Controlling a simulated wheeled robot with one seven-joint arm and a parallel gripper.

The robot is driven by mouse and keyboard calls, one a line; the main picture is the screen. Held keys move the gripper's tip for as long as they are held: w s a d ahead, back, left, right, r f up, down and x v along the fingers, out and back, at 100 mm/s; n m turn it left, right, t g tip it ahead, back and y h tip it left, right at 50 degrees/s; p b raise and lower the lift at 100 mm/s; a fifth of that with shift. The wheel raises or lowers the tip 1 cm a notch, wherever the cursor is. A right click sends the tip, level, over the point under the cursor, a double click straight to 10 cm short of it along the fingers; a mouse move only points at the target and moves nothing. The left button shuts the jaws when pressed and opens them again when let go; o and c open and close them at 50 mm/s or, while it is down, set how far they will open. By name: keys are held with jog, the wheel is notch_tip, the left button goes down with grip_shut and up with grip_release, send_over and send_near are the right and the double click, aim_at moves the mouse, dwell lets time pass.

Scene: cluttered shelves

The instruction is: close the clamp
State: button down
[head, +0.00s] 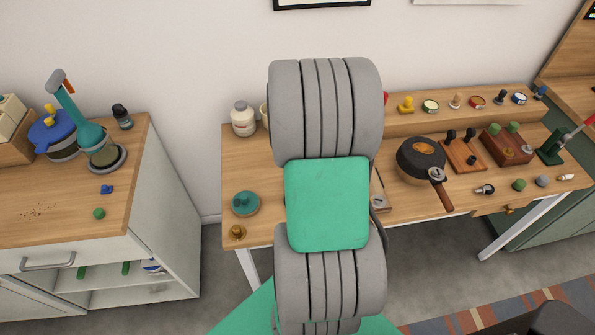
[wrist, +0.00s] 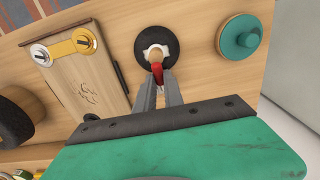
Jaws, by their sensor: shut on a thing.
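In the wrist view, a round dark base (wrist: 154,43) carries a pale piece and a short part with a red end (wrist: 157,74), seen from above. This looks like the clamp, but its form is foreshortened and I cannot tell whether it stands open or closed. My gripper (wrist: 159,83) is shut on the red end, its grey fingers on either side of it. In the head view my arm hides the gripper and this base. A green device with a red lever (head: 577,131) stands at the far right of the bench and also resembles a clamp.
A wooden box with silver and yellow clasp parts (wrist: 88,85) lies beside the base. A teal round knob (wrist: 240,37) is on the other side, near the bench edge. A pan (head: 420,160) stands farther right on the bench. A low cabinet (head: 165,195) is at left.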

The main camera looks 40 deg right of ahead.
jog(key=shift+s+a+f+t+h+b, duration=0.25)
jog(key=shift+f+t+h+b, duration=0.35)
jog(key=shift+b, duration=0.65)
jog(key=shift+s+r+t+b, duration=0.2)
jog(key=shift+t+b, duration=0.15)
jog(key=shift+t, duration=0.15)
jog(key=c, duration=1.5)
grip_release()
jog(key=shift+o, duration=0.2)
jog(key=shift+r, duration=0.1)
jog(key=v, duration=0.7)
jog(key=shift+r, duration=0.3)
